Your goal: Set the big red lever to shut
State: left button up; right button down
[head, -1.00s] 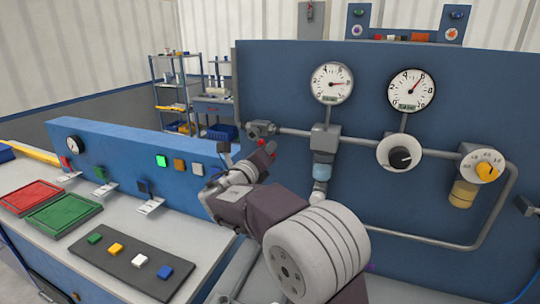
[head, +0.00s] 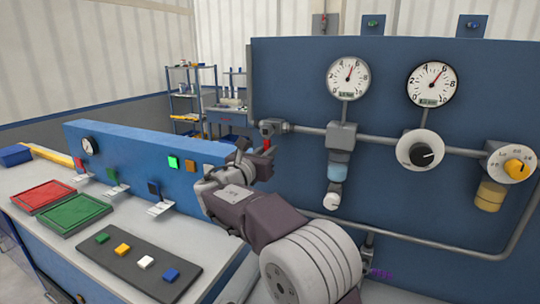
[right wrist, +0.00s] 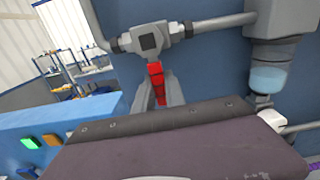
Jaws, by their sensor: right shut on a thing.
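The big red lever (right wrist: 155,74) hangs down from the grey valve body (right wrist: 150,40) on the pipe, across the pipe's line in the right wrist view. In the head view only a small red part of the lever (head: 267,144) shows below the valve (head: 271,127); the gripper hides the rest. My right gripper (head: 259,160) is at the lever. In the right wrist view its fingers (right wrist: 161,92) are closed on the lever from both sides. My left gripper is not in view.
A blue panel carries two gauges (head: 348,79), (head: 432,83), a black knob (head: 422,155), a yellow knob (head: 516,168) and the grey pipe (head: 375,143). At left, a bench has red (head: 43,195) and green (head: 80,214) trays and a strip of coloured blocks (head: 138,262).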

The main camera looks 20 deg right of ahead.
jog(key=shift+w+a+f+m, duration=0.1)
jog(key=shift+m, duration=0.2)
jog(key=c, duration=1.4)
grip_release()
jog(key=b+v, duration=0.1)
jog(key=v, duration=0.8)
